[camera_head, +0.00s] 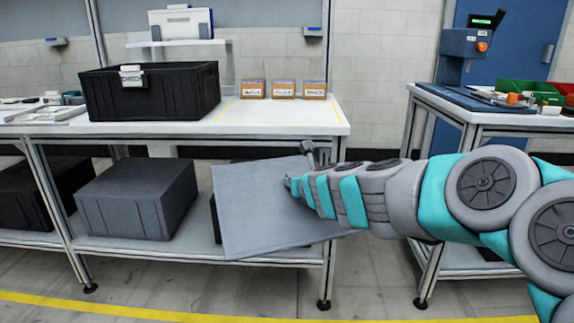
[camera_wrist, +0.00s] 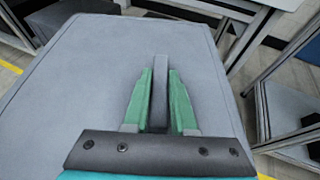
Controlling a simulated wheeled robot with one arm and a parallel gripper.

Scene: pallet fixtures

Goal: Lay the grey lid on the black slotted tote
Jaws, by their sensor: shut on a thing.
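The grey lid (camera_head: 262,208) hangs tilted in front of the workbench, below the tabletop level. It also fills much of the wrist view (camera_wrist: 95,75). My gripper (camera_wrist: 160,85) is shut on the lid's upright handle, with one green finger on each side. In the head view my gripper (camera_head: 292,186) is at the lid's right part, and the fingertips are partly hidden. The black tote (camera_head: 150,95) stands upright on the left of the bench top, apart from the lid, with a white label on its front rim. Its inside is mostly hidden.
The white bench top (camera_head: 285,117) holds three small cardboard boxes (camera_head: 284,89) right of the tote. Dark totes, one grey-topped (camera_head: 140,195), stand on the lower shelf behind the lid. A second bench (camera_head: 480,110) with green and red bins is at the right.

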